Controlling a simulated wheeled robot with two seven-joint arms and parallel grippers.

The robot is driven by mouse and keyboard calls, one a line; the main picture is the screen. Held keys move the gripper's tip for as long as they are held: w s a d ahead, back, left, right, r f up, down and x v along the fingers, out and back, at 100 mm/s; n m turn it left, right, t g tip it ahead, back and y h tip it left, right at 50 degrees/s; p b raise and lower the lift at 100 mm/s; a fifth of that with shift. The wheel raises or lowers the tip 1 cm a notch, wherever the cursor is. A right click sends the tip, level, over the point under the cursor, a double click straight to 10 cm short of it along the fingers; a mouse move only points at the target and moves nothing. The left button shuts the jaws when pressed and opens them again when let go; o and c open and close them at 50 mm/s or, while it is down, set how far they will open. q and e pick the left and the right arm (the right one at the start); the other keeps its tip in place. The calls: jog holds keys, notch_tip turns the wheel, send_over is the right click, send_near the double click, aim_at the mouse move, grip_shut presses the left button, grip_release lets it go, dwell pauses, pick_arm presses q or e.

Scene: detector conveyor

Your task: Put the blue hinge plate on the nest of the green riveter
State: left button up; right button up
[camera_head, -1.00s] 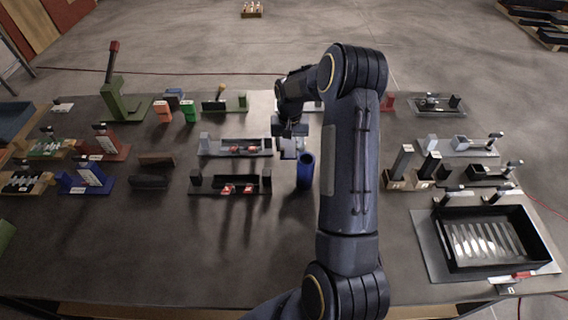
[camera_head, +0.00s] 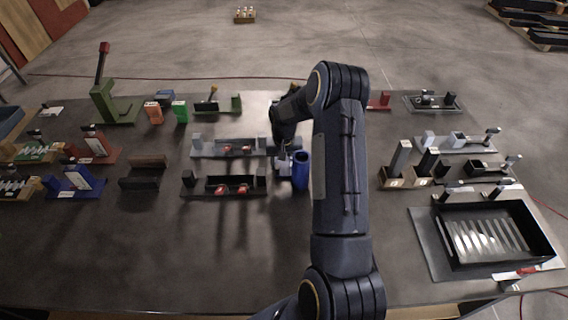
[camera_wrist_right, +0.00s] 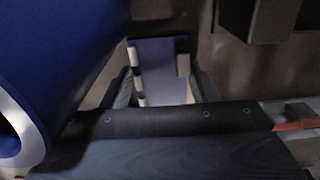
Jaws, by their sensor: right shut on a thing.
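My right gripper (camera_head: 284,164) is beside the blue upright cylinder (camera_head: 301,170), near the middle of the table. In the right wrist view it is shut on a bluish plate with pale knuckles along its edge, which I take as the blue hinge plate (camera_wrist_right: 160,70). In the head view the plate is mostly hidden by the gripper and too small to make out. The green riveter (camera_head: 112,106), with an upright post and a red-tipped lever, stands at the far left of the table. Its nest is too small to make out. My left gripper is not in view.
The blue cylinder also fills the left of the right wrist view (camera_wrist_right: 60,60). Two fixtures with red parts, one grey (camera_head: 210,151) and one black (camera_head: 205,190), lie left of the gripper. An orange block (camera_head: 154,113) and a green block (camera_head: 180,111) stand near the riveter.

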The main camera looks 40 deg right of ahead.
jog(key=o, duration=1.2)
jog(key=shift+f, duration=0.1)
